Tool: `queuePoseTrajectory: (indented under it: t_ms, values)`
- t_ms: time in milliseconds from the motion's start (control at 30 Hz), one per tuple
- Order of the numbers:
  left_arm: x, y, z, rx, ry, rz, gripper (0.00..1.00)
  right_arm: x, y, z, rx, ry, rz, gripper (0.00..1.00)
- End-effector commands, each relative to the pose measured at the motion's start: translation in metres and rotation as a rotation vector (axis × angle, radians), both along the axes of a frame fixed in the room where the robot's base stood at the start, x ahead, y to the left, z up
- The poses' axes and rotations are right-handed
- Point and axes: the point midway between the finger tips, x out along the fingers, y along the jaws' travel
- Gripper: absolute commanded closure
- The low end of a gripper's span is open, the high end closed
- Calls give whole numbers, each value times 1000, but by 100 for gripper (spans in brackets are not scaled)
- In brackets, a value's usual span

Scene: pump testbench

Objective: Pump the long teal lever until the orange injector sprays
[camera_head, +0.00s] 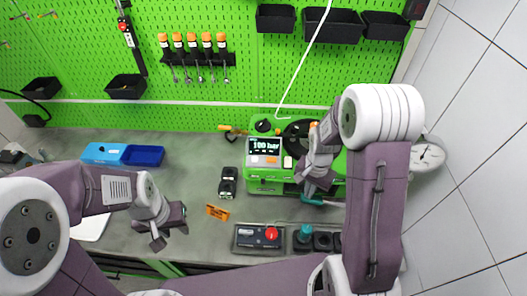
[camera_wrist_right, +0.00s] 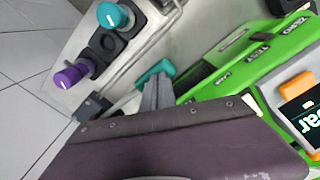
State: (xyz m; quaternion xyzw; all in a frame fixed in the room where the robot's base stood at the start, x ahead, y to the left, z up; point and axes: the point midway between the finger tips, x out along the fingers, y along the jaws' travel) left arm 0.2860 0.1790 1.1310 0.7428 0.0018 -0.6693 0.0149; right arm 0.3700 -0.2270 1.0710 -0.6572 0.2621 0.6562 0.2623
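The green pump tester (camera_head: 268,186) stands right of the bench's middle, and its display (camera_head: 264,146) reads 100 bar. The teal lever (camera_head: 318,200) sticks out at its front, below my right gripper (camera_head: 314,188). In the right wrist view the lever's teal grip (camera_wrist_right: 155,72) lies at the tips of my grey fingers (camera_wrist_right: 156,92). I cannot tell whether they touch or hold it. An orange part (camera_head: 227,128), which looks like the injector, sits at the tester's left side; no spray shows. My left gripper (camera_head: 168,232) is open and empty over the bench, left of the tester.
A control box with a red button (camera_head: 271,233) and a row of knobs (camera_head: 305,234) stand at the bench front. Blue trays (camera_head: 143,155) lie at left. A black device (camera_head: 228,182) and an orange tag (camera_head: 217,212) lie between. A tool pegboard (camera_head: 190,90) rises behind.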

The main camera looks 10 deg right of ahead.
Motion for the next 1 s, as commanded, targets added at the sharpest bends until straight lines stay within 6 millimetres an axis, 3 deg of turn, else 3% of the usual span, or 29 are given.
queuePoseTrajectory:
  t_ms: [367, 567, 867, 1000]
  values:
    - [0, 0, -18, 0, 0, 0, 64, 0, 3, -24, 0, 3, 1, 100]
    - [0, 0, -15, 0, 0, 0, 64, 0, 2, -21, 0, 1, 1, 100]
    - [0, 0, 10, 0, 0, 0, 64, 0, -1, 6, 0, 1, -1, 100]
    - [0, 0, 11, 0, 0, 0, 64, -1, -2, 7, 0, 1, 0, 100]
